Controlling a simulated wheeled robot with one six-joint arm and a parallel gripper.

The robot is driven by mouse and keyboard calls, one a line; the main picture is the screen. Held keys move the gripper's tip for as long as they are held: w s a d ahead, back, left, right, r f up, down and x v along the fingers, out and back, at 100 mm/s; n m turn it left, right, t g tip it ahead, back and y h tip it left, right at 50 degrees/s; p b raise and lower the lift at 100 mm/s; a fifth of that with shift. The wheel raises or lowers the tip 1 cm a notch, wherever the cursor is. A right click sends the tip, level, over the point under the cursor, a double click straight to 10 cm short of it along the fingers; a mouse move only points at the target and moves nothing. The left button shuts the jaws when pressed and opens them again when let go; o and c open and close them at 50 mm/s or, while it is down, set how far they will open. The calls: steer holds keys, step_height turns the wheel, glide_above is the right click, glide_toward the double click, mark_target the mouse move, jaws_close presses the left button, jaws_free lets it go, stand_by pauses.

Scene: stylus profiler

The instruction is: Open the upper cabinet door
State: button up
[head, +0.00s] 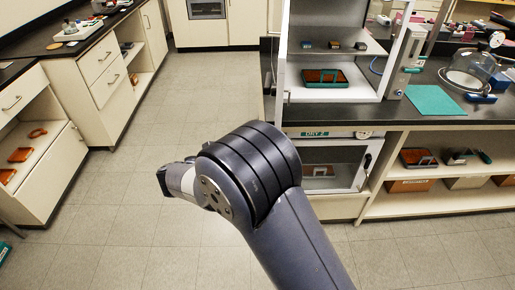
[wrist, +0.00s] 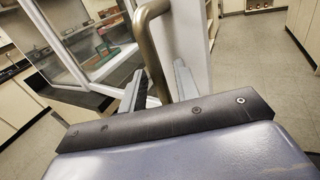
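In the wrist view, a brass-coloured bar handle (wrist: 147,24) curves down in front of a white door frame (wrist: 193,40) beside a glass pane (wrist: 85,30). My gripper (wrist: 160,88) has one finger on each side of the handle's lower part. The fingers look apart, with small gaps beside the bar; contact is not clear. In the head view, a white upper cabinet (head: 284,85) stands on the dark counter. My arm crosses the middle of that view, and my gripper's fingers cannot be made out there.
Below the counter is a glass-fronted unit labelled DRY 2 (head: 316,134). Open shelves (head: 440,201) and a green mat (head: 434,101) are to its right. Drawer cabinets (head: 98,58) line the left. The tiled floor (head: 125,215) between them is clear.

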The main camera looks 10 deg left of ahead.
steer(key=b+v, duration=0.1)
steer(key=v, duration=0.9)
steer(key=p+x, duration=0.1)
steer(key=x, duration=0.9)
steer(key=shift+w+d, duration=0.2)
steer(key=shift+d, duration=0.2)
steer(key=shift+a+r, duration=0.1)
